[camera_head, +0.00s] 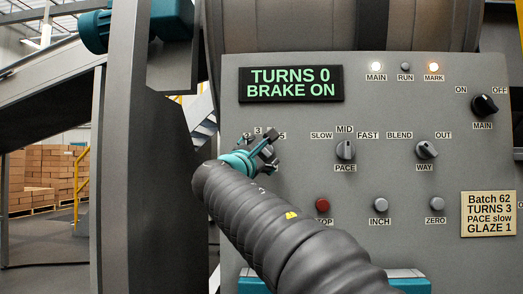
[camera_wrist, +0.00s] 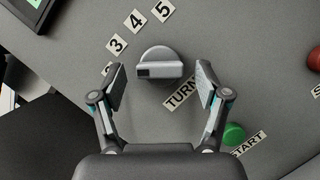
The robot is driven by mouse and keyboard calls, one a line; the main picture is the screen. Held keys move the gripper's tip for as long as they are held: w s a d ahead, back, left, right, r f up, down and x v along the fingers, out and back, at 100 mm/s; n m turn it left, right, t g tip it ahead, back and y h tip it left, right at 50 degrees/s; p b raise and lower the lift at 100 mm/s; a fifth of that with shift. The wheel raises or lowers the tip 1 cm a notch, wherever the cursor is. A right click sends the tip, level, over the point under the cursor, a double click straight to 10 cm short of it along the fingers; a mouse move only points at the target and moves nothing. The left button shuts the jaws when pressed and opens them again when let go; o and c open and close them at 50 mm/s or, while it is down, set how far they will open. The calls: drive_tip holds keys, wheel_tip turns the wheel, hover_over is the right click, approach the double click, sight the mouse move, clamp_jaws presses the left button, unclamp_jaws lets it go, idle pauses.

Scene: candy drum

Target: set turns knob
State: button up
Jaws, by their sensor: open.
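The turns knob (camera_wrist: 159,66) is a grey round knob with a raised bar, on the grey panel in the wrist view. I cannot tell which number the knob points to. In the head view my gripper (camera_head: 265,152) hides the knob. The display (camera_head: 291,84) reads TURNS 0, BRAKE ON.
The card (camera_head: 488,214) reads Batch 62, TURNS 3, PACE slow, GLAZE 1. The PACE knob (camera_head: 345,150) and WAY knob (camera_head: 426,149) are to the right. A red button (camera_head: 322,204) sits below, and a green START button (camera_wrist: 234,134) is near the right finger.

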drive_tip(key=shift+w+d+r, duration=0.1)
drive_tip(key=shift+w+d, duration=0.05)
drive_tip(key=shift+w, duration=0.1)
drive_tip(key=c, duration=1.2)
drive_tip(key=shift+o, duration=0.2)
drive_tip(key=shift+m, duration=0.3)
drive_tip(key=shift+r+m+g+h+p, duration=0.15)
drive_tip(key=shift+m+g+h+p, duration=0.35)
drive_tip(key=shift+m, duration=0.9)
drive_tip(key=shift+m+g+p, duration=0.75)
drive_tip(key=shift+m+g, duration=0.05)
drive_tip(key=shift+m, duration=0.8)
